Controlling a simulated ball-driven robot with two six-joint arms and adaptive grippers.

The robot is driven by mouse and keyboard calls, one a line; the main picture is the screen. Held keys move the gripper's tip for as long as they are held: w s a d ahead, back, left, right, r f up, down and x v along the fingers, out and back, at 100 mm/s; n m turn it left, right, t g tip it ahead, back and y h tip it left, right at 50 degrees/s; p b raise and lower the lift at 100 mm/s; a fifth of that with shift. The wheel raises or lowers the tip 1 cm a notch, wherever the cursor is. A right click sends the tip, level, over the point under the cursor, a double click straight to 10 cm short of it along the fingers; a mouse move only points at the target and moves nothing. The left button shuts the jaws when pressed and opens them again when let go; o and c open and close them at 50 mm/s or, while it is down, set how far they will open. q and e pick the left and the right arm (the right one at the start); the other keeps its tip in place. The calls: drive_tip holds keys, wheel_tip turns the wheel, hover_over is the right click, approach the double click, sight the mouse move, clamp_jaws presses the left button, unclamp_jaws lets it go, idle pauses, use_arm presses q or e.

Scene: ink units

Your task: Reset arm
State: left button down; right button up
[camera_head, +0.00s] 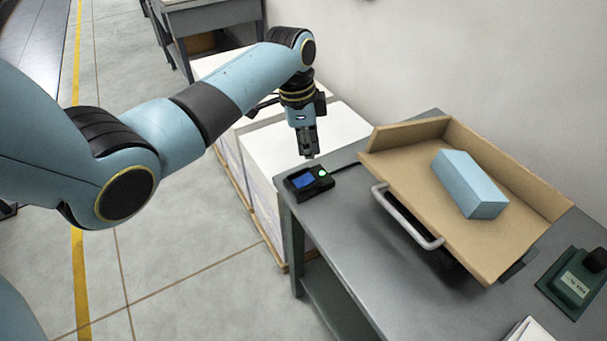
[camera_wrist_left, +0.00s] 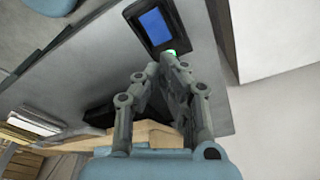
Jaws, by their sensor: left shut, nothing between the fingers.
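My left arm comes in from the left in the head view. Its gripper (camera_head: 309,150) points down above the back left corner of the grey table (camera_head: 335,222), just over a small black device (camera_head: 308,182) with a blue screen and a lit green button. The fingers are shut and empty. In the left wrist view the closed fingers (camera_wrist_left: 170,62) reach toward the device (camera_wrist_left: 155,24), and their tips overlap its green light. Whether they touch the button cannot be told. My right gripper is in neither view.
A tan tray (camera_head: 408,172) with a metal handle (camera_head: 408,220) holds a blue block (camera_head: 468,184) on the table. A green device (camera_head: 574,284) stands at the right. White stacked boxes (camera_head: 290,150) stand behind the table's left end. Floor at left is open.

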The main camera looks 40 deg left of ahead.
use_arm(q)
drive_tip(key=s+d+r+n+t+y, duration=0.15)
drive_tip(key=s+r+n, duration=0.35)
drive_tip(key=s, duration=0.8)
drive_tip(key=s+d+r+n+t+y, duration=0.15)
drive_tip(key=s+r+n, duration=0.3)
drive_tip(key=s, duration=0.85)
wheel_tip(320, 180, down, 36)
drive_tip(key=s+a+g+b, duration=0.2)
drive_tip(key=s+b, duration=0.1)
drive_tip(key=b, duration=0.6)
drive_tip(key=s+a+f+g+b, duration=0.1)
drive_tip(key=s+f+b, duration=0.5)
drive_tip(key=s+f, duration=1.1)
wheel_tip(320, 180, down, 4)
drive_tip(key=shift+s+f+h, duration=0.1)
drive_tip(key=shift+s+h, duration=0.2)
drive_tip(key=shift+h, duration=0.1)
drive_tip(key=shift+n, duration=0.25)
